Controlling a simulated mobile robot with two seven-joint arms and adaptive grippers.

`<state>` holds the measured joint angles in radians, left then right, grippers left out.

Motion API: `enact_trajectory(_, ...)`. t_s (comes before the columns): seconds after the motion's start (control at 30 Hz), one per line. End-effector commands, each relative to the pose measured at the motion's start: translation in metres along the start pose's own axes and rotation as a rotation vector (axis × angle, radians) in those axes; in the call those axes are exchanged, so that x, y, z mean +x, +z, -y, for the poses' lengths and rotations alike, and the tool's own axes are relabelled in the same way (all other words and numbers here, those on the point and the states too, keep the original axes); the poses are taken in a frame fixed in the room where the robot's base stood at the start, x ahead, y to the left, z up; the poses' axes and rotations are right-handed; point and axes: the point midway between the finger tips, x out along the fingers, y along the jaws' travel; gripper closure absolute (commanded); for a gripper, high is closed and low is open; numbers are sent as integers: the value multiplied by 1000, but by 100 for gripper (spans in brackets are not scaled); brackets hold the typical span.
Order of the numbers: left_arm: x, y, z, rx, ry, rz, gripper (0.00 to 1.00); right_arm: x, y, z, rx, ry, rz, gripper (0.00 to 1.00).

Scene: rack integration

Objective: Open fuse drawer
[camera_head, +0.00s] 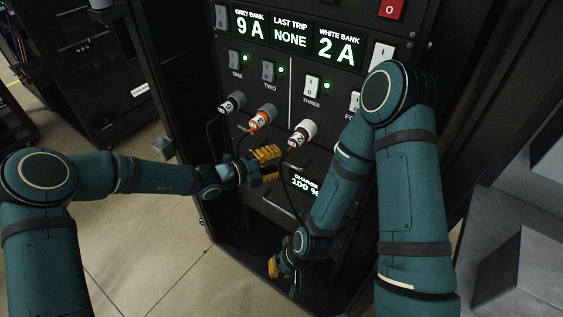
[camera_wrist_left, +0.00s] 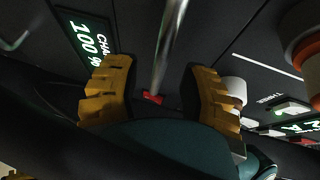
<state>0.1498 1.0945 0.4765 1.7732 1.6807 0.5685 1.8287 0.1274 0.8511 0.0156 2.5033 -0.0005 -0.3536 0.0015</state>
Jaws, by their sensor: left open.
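The black rack panel (camera_head: 232,85) fills the middle of the head view. My left gripper (camera_head: 266,160) is at the panel below the round plugs. In the left wrist view its yellow fingers (camera_wrist_left: 157,92) are open, with a shiny metal bar (camera_wrist_left: 168,45) running in line with the gap between them; contact cannot be told. A small red part (camera_wrist_left: 152,97) shows between the fingers. My right gripper (camera_head: 279,264) is low at the rack front, partly hidden by its own arm; its jaw state is unclear.
Grey, orange and white plugs (camera_head: 263,117) with dark cables stick out above my left gripper. A charge display (camera_head: 305,186) reads 100 %. Rocker switches (camera_head: 312,86) and bank displays (camera_head: 290,32) sit higher. Light floor (camera_head: 150,255) is clear at left; grey blocks (camera_head: 520,265) stand at right.

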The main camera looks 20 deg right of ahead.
Motion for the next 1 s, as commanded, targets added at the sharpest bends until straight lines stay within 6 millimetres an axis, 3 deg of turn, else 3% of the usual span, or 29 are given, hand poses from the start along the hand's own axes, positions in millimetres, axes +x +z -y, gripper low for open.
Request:
enact_trajectory(0.2,22,0,0,2,0,-1,57,5,-1,-2,0,0,-3,100)
enact_trajectory(0.57,25,0,0,1,0,0,57,5,-1,-2,0,0,-3,100)
enact_trajectory(0.67,25,0,0,1,0,0,85,5,-1,-2,0,0,-3,100)
enact_trajectory(0.7,25,0,0,1,0,0,99,5,-1,-2,0,0,-3,100)
enact_trajectory(1.0,23,-1,0,1,0,0,100,4,-1,-1,0,0,-3,100)
